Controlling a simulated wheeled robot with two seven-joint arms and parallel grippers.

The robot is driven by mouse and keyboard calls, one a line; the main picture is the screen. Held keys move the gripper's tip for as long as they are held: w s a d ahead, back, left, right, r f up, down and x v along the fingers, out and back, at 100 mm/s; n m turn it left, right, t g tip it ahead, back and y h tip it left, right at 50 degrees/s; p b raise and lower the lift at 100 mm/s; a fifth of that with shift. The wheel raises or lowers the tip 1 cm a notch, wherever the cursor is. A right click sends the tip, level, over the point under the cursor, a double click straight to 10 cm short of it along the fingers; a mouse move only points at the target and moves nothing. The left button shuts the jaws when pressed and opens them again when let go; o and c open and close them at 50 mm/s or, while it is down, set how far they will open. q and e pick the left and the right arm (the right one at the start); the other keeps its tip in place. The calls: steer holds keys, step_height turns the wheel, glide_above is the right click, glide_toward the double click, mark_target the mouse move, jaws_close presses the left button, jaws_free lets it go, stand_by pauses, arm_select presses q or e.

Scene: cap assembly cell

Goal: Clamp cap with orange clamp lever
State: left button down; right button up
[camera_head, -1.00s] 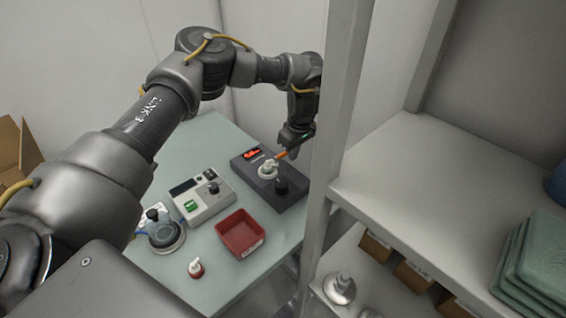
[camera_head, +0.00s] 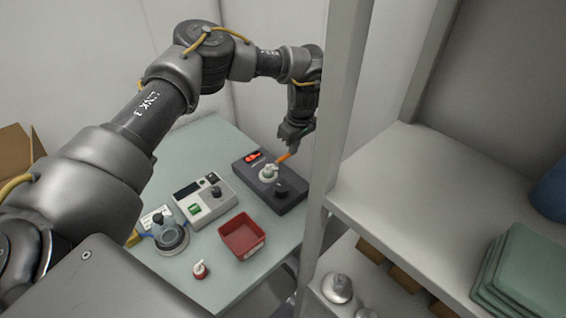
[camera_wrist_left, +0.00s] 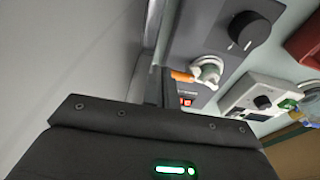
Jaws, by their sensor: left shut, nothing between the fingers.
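The orange clamp lever (camera_head: 286,156) is on the dark clamp station (camera_head: 292,202) at the back right of the table. Its visible part points up and right from beside the white cap (camera_head: 268,173), which sits upright on the station. My left gripper (camera_head: 291,146) is shut and empty, close to the lever's outer end; I cannot tell whether they touch. In the left wrist view, the dark fingers (camera_wrist_left: 159,88) are together just left of the lever (camera_wrist_left: 181,76), with the cap (camera_wrist_left: 207,72) beyond it. The fingers partly hide the station. My right gripper is out of view.
A grey shelf post (camera_head: 336,130) stands close right of my left gripper. A grey device (camera_head: 207,207), a red bin (camera_head: 242,236), a small red-and-white part (camera_head: 200,270) and a round glass-like fixture (camera_head: 170,238) occupy the table. Its back left is clear.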

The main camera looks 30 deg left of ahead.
arm_select(q)
step_height(320, 180, up, 4)
steer(key=p, duration=0.2)
steer(key=shift+p, duration=0.3)
